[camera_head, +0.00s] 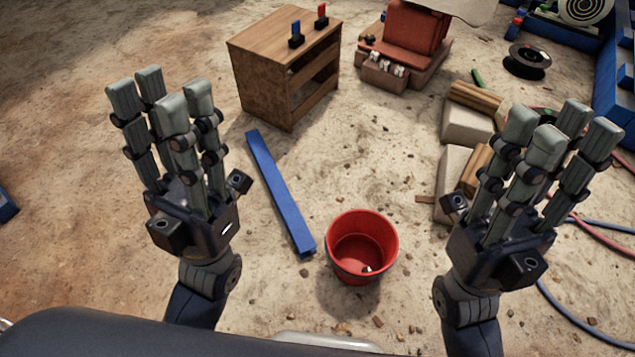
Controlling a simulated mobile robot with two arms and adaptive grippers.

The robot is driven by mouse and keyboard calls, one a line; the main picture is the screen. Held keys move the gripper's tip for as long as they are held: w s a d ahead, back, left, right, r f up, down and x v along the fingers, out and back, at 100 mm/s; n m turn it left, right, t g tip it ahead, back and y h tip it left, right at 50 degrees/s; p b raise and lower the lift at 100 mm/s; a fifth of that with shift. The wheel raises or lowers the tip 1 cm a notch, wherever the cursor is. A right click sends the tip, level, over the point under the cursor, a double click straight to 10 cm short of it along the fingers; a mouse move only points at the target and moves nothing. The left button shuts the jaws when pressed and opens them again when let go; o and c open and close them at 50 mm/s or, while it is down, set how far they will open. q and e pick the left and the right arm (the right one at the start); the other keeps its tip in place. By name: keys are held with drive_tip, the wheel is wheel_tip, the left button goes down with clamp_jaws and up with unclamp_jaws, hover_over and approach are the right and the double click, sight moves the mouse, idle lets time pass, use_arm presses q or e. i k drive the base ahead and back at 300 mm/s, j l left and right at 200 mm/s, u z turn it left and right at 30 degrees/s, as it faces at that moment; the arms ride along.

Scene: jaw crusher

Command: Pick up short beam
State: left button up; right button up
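A blue beam (281,195) lies on the sandy ground in the middle of the view, slanting from the wooden cabinet toward the red bucket. It looks like the short beam; no other loose beam shows whole. My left gripper (165,100) is raised to the left of the beam, apart from it, with its fingers spread and empty. My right gripper (565,130) is raised at the right, beyond the bucket from the beam, also with fingers extended and empty.
A red bucket (343,221) stands beside the beam's near end. A wooden cabinet (262,82) with small blue and red items stands behind. Stone blocks (466,124), a cable reel (526,61), hoses (590,222) and blue framework (614,97) fill the right. The left ground is mostly clear.

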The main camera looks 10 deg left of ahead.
sight(304, 241)
drive_tip(key=i+j+z, duration=0.15)
drive_tip(key=j+z, duration=0.3)
drive_tip(key=i+j+z, duration=0.1)
drive_tip(key=j+z, duration=0.15)
drive_tip(key=z, duration=0.25)
drive_tip(key=j+z, duration=0.9)
drive_tip(key=k+j, duration=0.1)
drive_tip(key=j, duration=0.25)
drive_tip(key=k+j+z, duration=0.1)
drive_tip(key=j, duration=0.3)
drive_tip(key=k+j, duration=0.1)
drive_tip(key=j, duration=0.25)
drive_tip(key=k+j, duration=0.1)
drive_tip(key=j, duration=0.25)
drive_tip(key=k+j+z, duration=0.1)
drive_tip(key=j, duration=0.25)
